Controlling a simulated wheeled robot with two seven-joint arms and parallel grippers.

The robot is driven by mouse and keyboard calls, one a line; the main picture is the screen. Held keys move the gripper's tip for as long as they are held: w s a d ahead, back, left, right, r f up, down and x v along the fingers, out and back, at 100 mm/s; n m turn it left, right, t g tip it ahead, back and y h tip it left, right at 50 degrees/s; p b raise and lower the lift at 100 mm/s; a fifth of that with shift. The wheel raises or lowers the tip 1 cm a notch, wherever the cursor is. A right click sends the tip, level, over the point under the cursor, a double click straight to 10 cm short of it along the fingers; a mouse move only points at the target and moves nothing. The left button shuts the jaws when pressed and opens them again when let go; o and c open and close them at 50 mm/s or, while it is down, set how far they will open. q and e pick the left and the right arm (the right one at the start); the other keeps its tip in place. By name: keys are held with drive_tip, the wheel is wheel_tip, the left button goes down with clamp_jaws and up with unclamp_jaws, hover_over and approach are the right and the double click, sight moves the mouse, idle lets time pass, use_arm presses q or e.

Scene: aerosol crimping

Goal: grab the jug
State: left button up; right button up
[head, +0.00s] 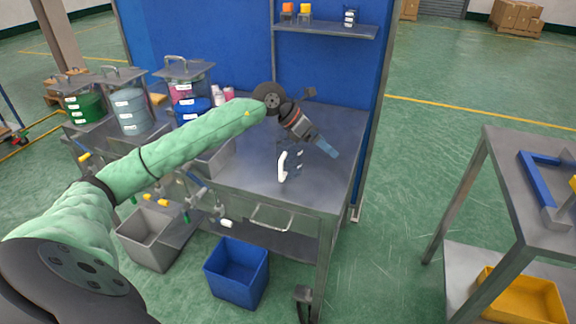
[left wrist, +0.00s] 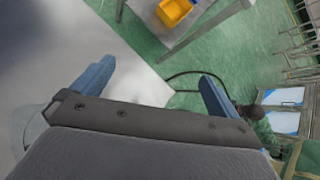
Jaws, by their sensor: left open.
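The jug (head: 295,163) is a clear, dark-looking vessel with a white handle (head: 283,165). It stands upright on the metal table (head: 245,170), near its front right part. My left gripper (head: 328,150) has blue fingers and is just above and to the right of the jug in the head view. In the left wrist view its two fingers (left wrist: 155,85) are spread wide with nothing between them. A pale clear edge (left wrist: 30,125) shows left of the fingers there; I cannot tell if it is the jug. My right gripper is not in view.
Lidded drums, green (head: 84,108), grey (head: 131,112) and blue (head: 192,110), stand at the table's left. A blue panel (head: 230,45) with a shelf (head: 325,30) rises behind. A blue bin (head: 236,273) is on the floor. The table's right part is mostly clear.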

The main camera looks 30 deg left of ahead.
sight(287, 138)
use_arm(q)
drive_tip(key=shift+w+a+f+g+y, duration=0.2)
drive_tip(key=shift+a+f+y, duration=0.55)
drive_tip(key=shift+a, duration=1.25)
drive_tip(key=shift+s+a+f+g+y, duration=0.1)
drive_tip(key=shift+a+f+g+y, duration=0.2)
drive_tip(key=shift+a+y, duration=1.3)
drive_tip(key=shift+w+a+f+g+y, duration=0.1)
drive_tip(key=shift+a+f+g+y, duration=0.3)
drive_tip(key=shift+a, duration=2.05)
drive_tip(key=p+x, duration=0.1)
drive_tip(key=x, duration=0.3)
drive_tip(key=shift+s+a+f+p, duration=0.1)
drive_tip(key=shift+f+p, duration=0.1)
drive_tip(key=shift+p, duration=0.2)
drive_tip(key=shift+f, duration=0.15)
drive_tip(key=c, duration=1.1)
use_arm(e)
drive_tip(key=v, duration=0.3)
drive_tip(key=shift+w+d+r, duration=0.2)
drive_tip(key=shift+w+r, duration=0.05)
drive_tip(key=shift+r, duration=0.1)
